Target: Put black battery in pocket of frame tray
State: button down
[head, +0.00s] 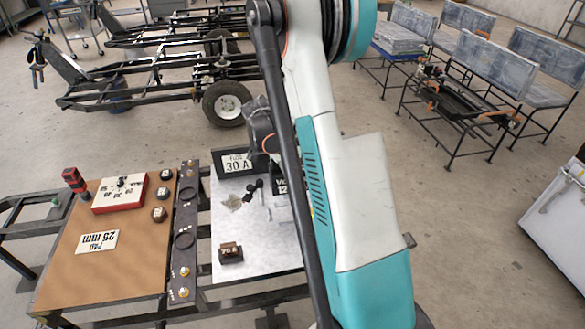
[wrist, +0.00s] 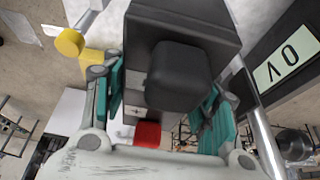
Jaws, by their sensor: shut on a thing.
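My gripper (wrist: 160,100) has teal fingers on either side of a black block, which looks like the black battery (wrist: 180,75), and is shut on it. A larger dark box shape shows just beyond the block; I cannot tell whether it is part of it. No frame tray pocket shows clearly enough to identify. A dark strip with round recesses (head: 184,215) lies between the two work surfaces.
A silver plate (head: 265,265) holds a small brown block (head: 230,253). Black wheeled frames stand behind on open floor.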

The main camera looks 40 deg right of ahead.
aim_at(279, 178)
notch_tip(279, 178, down, 14)
jog(key=b, duration=0.4)
jog(key=shift+r+b, duration=0.15)
jog(key=shift+b, duration=0.2)
jog(key=c, duration=0.6)
grip_release()
jog(key=p+v, duration=0.4)
jog(key=v, duration=0.8)
